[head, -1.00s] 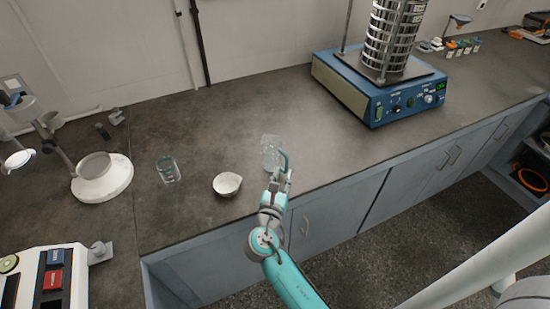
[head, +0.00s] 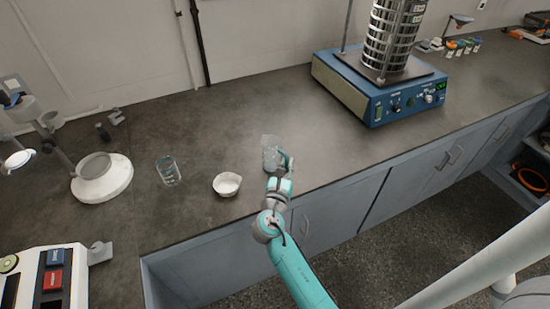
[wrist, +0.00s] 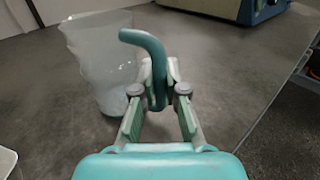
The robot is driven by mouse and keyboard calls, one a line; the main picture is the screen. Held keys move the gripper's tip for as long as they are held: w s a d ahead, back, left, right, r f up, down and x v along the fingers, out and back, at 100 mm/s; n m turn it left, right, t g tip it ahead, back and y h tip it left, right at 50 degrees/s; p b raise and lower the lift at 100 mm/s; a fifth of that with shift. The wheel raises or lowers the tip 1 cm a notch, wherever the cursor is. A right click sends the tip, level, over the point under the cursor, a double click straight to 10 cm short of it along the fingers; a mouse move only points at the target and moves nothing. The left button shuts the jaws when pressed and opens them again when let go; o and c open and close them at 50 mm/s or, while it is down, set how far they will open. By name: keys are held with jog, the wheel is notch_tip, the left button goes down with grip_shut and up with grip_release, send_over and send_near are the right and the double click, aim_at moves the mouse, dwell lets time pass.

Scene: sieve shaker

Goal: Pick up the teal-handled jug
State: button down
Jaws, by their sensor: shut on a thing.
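The jug (head: 269,147) is clear with a teal handle and stands upright on the dark bench near its front edge. In the wrist view the jug's clear body (wrist: 101,62) is at upper left and its curved teal handle (wrist: 152,50) points toward me. My gripper (wrist: 156,92) has its two fingers on either side of the handle's lower part and is shut on it. In the head view my gripper (head: 279,168) is at the jug's near right side, and the arm hides part of the handle.
A white bowl (head: 227,184) and a clear beaker (head: 168,171) stand left of the jug. A blue sieve shaker (head: 376,88) with stacked sieves stands at the back right. The bench (head: 225,120) behind the jug is clear.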

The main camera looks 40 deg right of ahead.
jog(key=shift+r, duration=0.2)
jog(key=shift+r, duration=4.8)
notch_tip(320, 180, up, 6)
